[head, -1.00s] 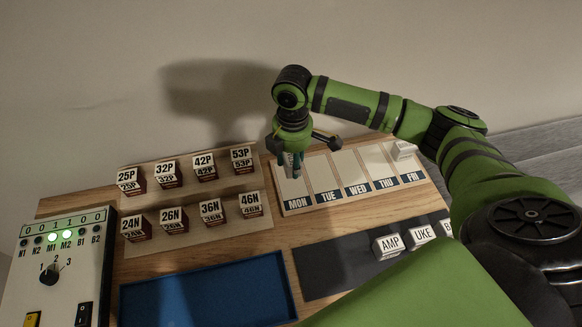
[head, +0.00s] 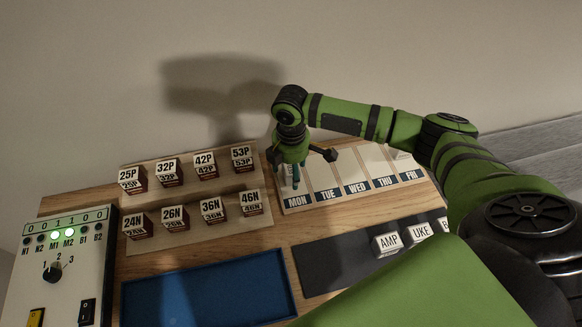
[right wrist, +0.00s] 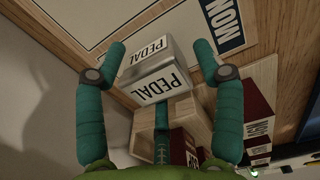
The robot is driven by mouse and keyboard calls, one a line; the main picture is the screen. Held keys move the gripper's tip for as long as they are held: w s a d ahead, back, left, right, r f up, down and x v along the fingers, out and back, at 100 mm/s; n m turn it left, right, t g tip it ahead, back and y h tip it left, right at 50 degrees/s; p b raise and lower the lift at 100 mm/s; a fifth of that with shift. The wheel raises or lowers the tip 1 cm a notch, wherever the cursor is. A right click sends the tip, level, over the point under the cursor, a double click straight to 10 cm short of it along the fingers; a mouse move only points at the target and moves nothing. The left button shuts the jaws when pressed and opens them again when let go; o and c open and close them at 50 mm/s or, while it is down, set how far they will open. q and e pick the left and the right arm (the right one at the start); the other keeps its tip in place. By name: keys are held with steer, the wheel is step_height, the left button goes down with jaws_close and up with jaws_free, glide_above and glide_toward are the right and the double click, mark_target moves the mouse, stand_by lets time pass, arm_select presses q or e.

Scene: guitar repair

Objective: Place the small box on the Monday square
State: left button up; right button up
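The small white box marked PEDAL (right wrist: 160,85) sits between the fingers of my right gripper (right wrist: 160,48) in the right wrist view. The same right gripper (head: 291,184) points down over the Monday square (head: 297,199) at the left end of the weekday board (head: 345,193). In the head view the box is mostly hidden by the fingers. The MON label (right wrist: 225,25) is beside the box in the wrist view. Whether the box touches the board, I cannot tell. My left gripper is not in view.
Numbered blocks, such as 53P (head: 242,157) and 46N (head: 251,203), stand just left of the Monday square. A blue tray (head: 205,292) lies in front. AMP (head: 388,242) and UKE (head: 421,230) boxes sit on a dark strip. A switch panel (head: 66,270) stands at left.

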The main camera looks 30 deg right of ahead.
mark_target(291, 168)
step_height(291, 168, up, 12)
steer(key=b, duration=0.1)
steer(key=shift+r+b, duration=0.25)
steer(key=shift+b, duration=0.05)
